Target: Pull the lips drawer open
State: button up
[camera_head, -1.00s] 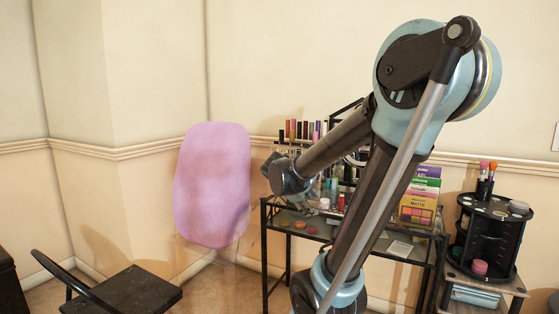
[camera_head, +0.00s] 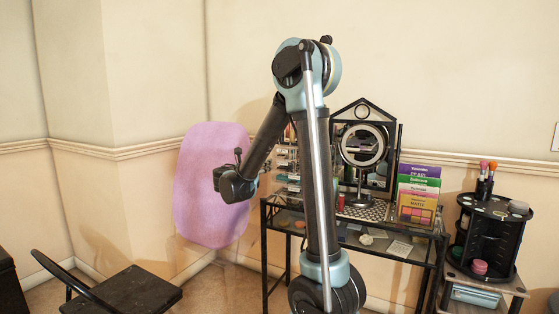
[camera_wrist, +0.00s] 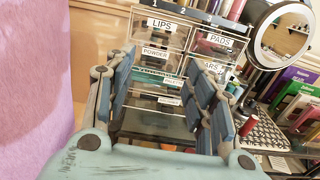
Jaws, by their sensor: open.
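The lips drawer (camera_wrist: 163,32) is the top left drawer of a clear organizer, with a white "LIPS" label on its front. It looks closed in the wrist view. My gripper (camera_wrist: 162,72) is open and empty, its two blue-padded fingers spread in front of the organizer. The lips drawer shows above and beyond the gap between the fingertips. No contact with it shows. In the head view the organizer (camera_head: 286,172) is partly hidden behind my arm, and my gripper's fingers cannot be made out.
Below is a drawer labelled "POWDER" (camera_wrist: 155,53); to the right is a "PADS" drawer (camera_wrist: 214,42). A round mirror (camera_head: 364,145) and palette boxes (camera_head: 418,197) stand on the black table (camera_head: 385,248). A pink panel (camera_head: 212,150) stands left; a black chair (camera_head: 125,292) is in front.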

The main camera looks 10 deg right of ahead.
send_near(288, 152)
jog(key=w+d+f, duration=0.1)
jog(key=w+f, duration=0.1)
jog(key=w, duration=0.5)
jog(key=shift+w+d, duration=0.25)
jog(key=shift+d, duration=0.05)
grip_shut()
